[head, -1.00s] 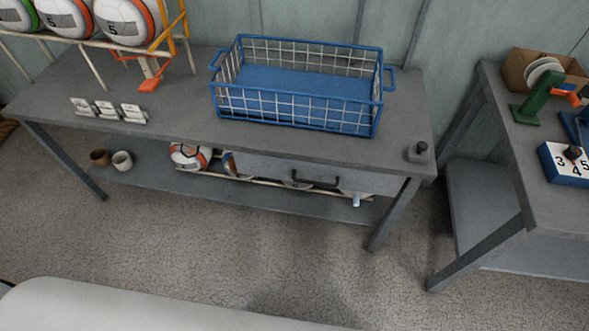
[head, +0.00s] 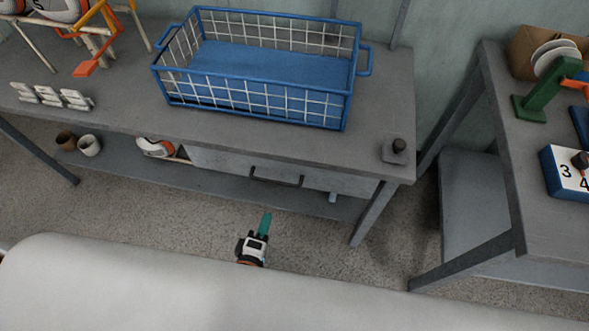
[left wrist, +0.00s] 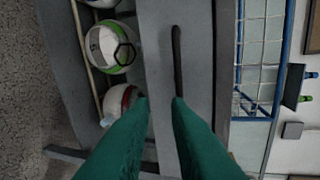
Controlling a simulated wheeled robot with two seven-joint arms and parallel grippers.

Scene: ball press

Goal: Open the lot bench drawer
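The lot bench drawer (head: 222,161) is a grey panel under the bench top, and it looks shut. Its dark bar handle (head: 275,182) is on the front. In the left wrist view the handle (left wrist: 177,60) runs up the picture on the drawer front (left wrist: 200,75), beyond the fingertips. My left gripper (head: 265,222) is in front of and below the handle, apart from it in the head view. In the left wrist view its two teal fingers (left wrist: 160,100) are apart with nothing between them. My right gripper is in neither view.
A blue wire basket (head: 255,98) stands on the bench top (head: 130,100). A small block with a black knob (head: 397,150) is at the bench's right corner. Balls (left wrist: 108,48) and two cups (head: 78,143) sit on the shelf below. A second table (head: 500,130) stands right.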

